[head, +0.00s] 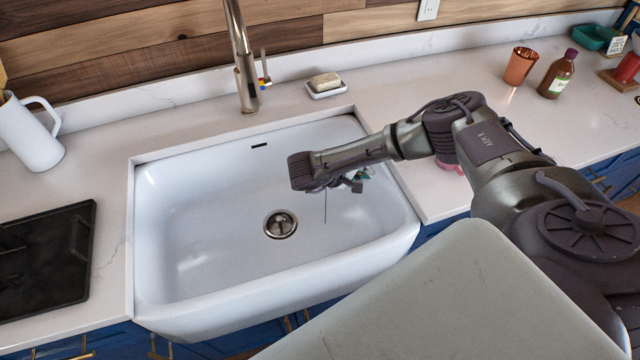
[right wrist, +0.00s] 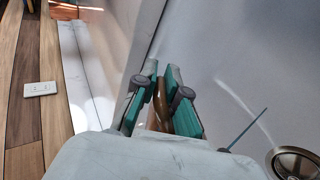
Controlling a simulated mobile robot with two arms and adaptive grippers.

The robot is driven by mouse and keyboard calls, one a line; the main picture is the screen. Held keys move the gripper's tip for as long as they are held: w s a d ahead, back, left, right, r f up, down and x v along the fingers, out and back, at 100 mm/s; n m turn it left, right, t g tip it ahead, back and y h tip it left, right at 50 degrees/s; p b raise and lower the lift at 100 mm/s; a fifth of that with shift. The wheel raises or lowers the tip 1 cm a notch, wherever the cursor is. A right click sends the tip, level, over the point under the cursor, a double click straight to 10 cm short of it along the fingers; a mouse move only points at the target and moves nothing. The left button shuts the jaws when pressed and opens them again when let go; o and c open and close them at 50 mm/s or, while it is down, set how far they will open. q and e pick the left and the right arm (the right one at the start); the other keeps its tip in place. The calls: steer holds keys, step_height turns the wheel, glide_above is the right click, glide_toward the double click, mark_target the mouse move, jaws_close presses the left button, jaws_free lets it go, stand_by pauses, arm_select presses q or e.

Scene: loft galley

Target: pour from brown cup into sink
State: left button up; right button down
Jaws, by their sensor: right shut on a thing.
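The sink (head: 190,210) is a white basin with a round metal drain (head: 281,224). My right gripper (head: 352,182) is over the right half of the basin. In the right wrist view its teal-padded fingers (right wrist: 161,100) are shut on a narrow brown piece (right wrist: 160,104), seemingly part of the brown cup. Most of the cup is hidden behind the gripper and wrist. A thin dark line hangs below the gripper in the head view and also shows near the drain in the right wrist view; I cannot tell if it is liquid. My left gripper is not in view.
A tall faucet (head: 243,60) stands behind the sink, beside a soap dish (head: 326,88). A white pitcher (head: 28,135) and black board (head: 45,260) are left. A copper cup (head: 519,66) and brown bottle (head: 558,75) stand back right. A pink thing is partly hidden under my arm.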

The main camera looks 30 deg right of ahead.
steer(key=shift+a+r+h, duration=0.3)
steer(key=shift+r+h, duration=0.15)
steer(key=shift+h, duration=0.25)
stand_by(0.3)
steer(key=shift+r, duration=0.1)
steer(key=shift+w+a+r+h, duration=0.1)
steer(key=shift+h, duration=0.2)
steer(key=shift+r, duration=0.1)
stand_by(0.3)
steer(key=shift+a+r+h, duration=0.2)
steer(key=shift+r+h, duration=0.05)
steer(key=shift+h, duration=0.45)
steer(key=shift+a+r+h+p, duration=0.25)
steer(key=shift+a+h+p, duration=0.25)
steer(key=shift+p, duration=0.1)
steer(key=shift+a+r+h+p, duration=0.25)
steer(key=shift+a+h+p, duration=0.15)
steer(key=shift+a+p, duration=0.15)
stand_by(0.3)
steer(key=shift+a+r+h+p, duration=0.3)
steer(key=shift+h+p, duration=0.25)
steer(key=shift+h, duration=0.15)
stand_by(0.4)
steer(key=shift+a+r+h+p, duration=0.2)
steer(key=shift+a+h+p, duration=0.15)
steer(key=shift+h, duration=0.25)
stand_by(0.4)
